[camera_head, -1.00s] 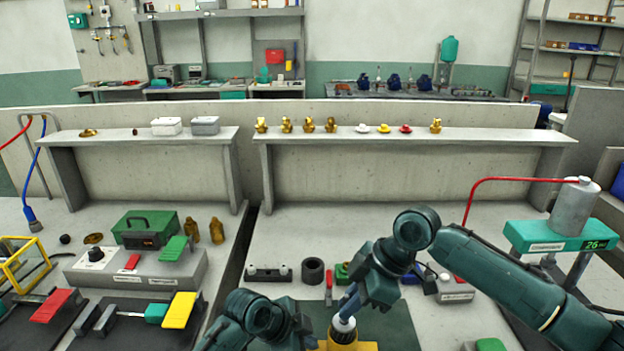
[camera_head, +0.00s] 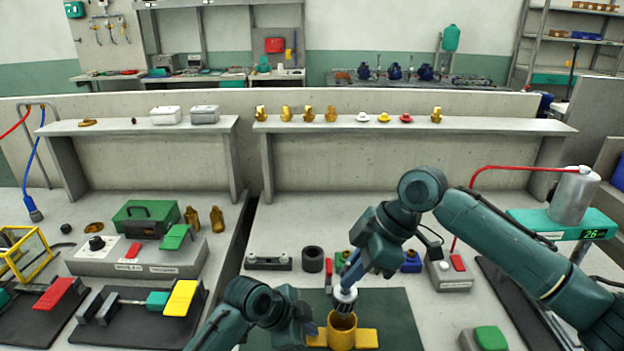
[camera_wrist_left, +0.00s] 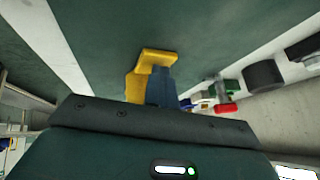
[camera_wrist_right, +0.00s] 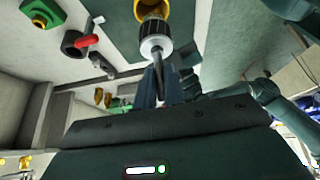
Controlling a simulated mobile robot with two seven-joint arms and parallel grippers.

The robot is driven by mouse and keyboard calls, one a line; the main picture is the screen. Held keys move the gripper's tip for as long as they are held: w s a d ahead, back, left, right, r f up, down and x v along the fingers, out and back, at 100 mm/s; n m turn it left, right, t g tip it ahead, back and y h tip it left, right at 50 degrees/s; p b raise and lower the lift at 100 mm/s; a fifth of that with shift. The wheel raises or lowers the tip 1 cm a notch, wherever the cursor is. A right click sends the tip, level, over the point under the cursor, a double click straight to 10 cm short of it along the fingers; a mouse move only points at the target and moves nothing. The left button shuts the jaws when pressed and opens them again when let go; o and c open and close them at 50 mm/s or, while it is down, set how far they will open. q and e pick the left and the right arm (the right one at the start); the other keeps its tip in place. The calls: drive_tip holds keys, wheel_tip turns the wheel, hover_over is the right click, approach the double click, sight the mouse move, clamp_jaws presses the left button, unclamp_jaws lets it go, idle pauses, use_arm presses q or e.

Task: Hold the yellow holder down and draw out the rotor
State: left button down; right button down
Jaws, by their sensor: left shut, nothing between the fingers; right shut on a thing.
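The yellow holder (camera_head: 366,339) stands on the dark green mat, its round mouth facing up; it also shows in the left wrist view (camera_wrist_left: 158,55). The rotor (camera_head: 345,300), pale on top with a dark ribbed body, is upright over the holder's mouth. My right gripper (camera_head: 350,277) is shut on the rotor's top. The rotor also shows in the right wrist view (camera_wrist_right: 155,42). I cannot tell whether its lower end is clear of the mouth. My left gripper (camera_head: 310,328) is shut and empty at the holder's left side; whether it touches is unclear.
Behind the mat (camera_head: 398,312) are a black ring (camera_head: 313,259), a dark block with pale knobs (camera_head: 268,262) and small coloured parts. A grey box with a red button (camera_head: 448,273) stands right. A green-topped button box (camera_head: 488,338) is at front right.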

use_arm(q)
drive_tip(key=shift+s+a+f, duration=0.15)
drive_tip(key=shift+f, duration=0.25)
use_arm(e)
drive_tip(key=shift+r, duration=0.4)
use_arm(q)
drive_tip(key=shift+r, duration=0.1)
use_arm(e)
drive_tip(key=shift+r, duration=0.1)
